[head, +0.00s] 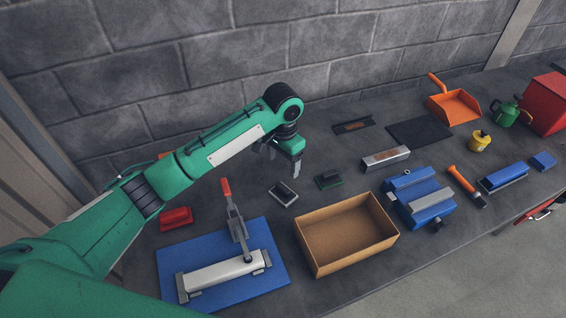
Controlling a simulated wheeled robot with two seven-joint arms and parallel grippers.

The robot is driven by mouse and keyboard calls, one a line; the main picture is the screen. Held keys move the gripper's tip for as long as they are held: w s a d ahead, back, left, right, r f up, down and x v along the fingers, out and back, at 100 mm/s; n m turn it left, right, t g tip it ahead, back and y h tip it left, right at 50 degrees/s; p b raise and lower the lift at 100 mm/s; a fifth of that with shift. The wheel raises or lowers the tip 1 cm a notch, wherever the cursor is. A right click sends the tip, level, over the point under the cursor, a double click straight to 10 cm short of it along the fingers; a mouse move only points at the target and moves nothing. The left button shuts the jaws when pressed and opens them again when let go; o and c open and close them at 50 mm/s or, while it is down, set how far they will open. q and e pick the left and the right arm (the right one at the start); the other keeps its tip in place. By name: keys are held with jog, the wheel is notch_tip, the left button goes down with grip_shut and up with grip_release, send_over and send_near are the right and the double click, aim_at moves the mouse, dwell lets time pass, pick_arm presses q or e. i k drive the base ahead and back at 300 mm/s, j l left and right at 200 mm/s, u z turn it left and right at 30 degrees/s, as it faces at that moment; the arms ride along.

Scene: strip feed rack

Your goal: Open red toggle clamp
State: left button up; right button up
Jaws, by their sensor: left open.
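The toggle clamp has a red handle grip (226,187) at the top of a grey metal lever (237,226). The lever stands up, leaning slightly left in the head view. Its lower end meets a pale metal bar (220,273) lying on a blue plate (172,255); whether it presses on the bar I cannot tell. My left gripper (284,163) is open, fingers pointing down and empty. It is above the table, behind and to the right of the red grip, apart from it. My right gripper is not in view.
An open cardboard box (322,268) stands right of the blue plate. A red block (176,218) is left of the clamp, and a small grey block (283,194) lies right of it. A blue vise (420,200) and several tools fill the right side. A block wall rises behind.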

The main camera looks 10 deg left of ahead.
aim_at(225, 186)
jog(key=k+l, duration=1.25)
